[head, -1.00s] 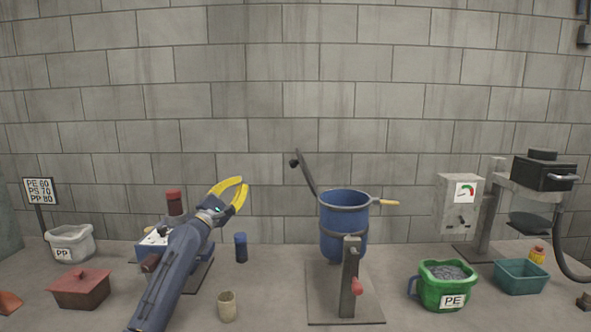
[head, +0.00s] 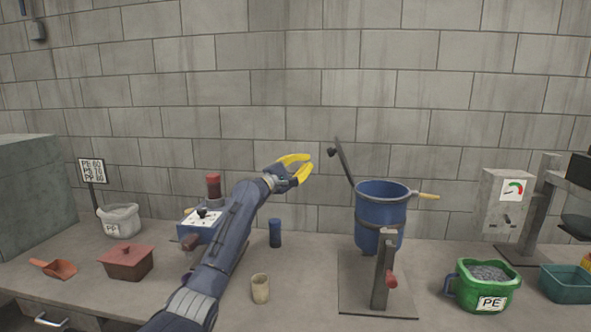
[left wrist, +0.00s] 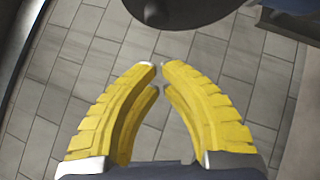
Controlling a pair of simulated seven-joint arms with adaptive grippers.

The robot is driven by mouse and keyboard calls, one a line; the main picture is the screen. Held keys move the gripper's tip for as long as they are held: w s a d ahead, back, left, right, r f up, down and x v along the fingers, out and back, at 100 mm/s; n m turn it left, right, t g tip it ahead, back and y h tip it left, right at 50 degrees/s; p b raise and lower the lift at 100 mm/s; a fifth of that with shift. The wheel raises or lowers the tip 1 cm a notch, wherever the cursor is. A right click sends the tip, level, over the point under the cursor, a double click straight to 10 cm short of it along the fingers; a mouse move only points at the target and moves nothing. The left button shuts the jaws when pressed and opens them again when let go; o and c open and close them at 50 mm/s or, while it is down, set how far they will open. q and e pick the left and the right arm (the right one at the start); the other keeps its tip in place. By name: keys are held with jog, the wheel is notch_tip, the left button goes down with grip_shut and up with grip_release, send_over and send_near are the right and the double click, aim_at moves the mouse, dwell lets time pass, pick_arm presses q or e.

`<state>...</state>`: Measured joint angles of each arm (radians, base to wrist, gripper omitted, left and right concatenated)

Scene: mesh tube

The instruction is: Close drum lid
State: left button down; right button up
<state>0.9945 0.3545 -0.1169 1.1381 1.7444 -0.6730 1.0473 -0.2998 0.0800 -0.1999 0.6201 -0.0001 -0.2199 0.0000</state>
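The blue drum (head: 381,218) hangs on a stand right of centre in the head view. Its dark lid (head: 345,165) stands open, steeply tilted at the drum's left rim and seen nearly edge-on, with a black knob (head: 332,152) on its left face. My left gripper (head: 311,166) is left of the knob and a little lower, apart from it in the picture. Its yellow fingers curve in to nearly meeting tips, also in the left wrist view (left wrist: 160,68), with nothing between them. A dark rounded shape at the top of that view appears to be the lid. My right gripper is out of view.
The drum has a wooden-looking handle (head: 427,196) on its right and a red-knobbed post (head: 384,270) in front. A blue cylinder (head: 275,233) and a beige cup (head: 260,288) stand left of it. A green PE bucket (head: 484,286) stands to the right.

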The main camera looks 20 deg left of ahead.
pick_arm(q)
jog(key=shift+w+d+r, duration=0.3)
jog(key=shift+d+r, duration=0.05)
jog(key=shift+d, duration=0.35)
jog(key=shift+w+d+r, duration=0.3)
jog(key=shift+w+d, duration=0.05)
jog(key=shift+d, duration=0.35)
jog(key=shift+w+d+r, duration=0.3)
jog(key=shift+d+r, duration=0.05)
jog(key=shift+d, duration=0.35)
jog(key=shift+r, duration=0.1)
jog(key=shift+w+d+r+m+g, duration=0.1)
jog(key=shift+d+r+m+g, duration=0.25)
jog(key=shift+m+g, duration=0.05)
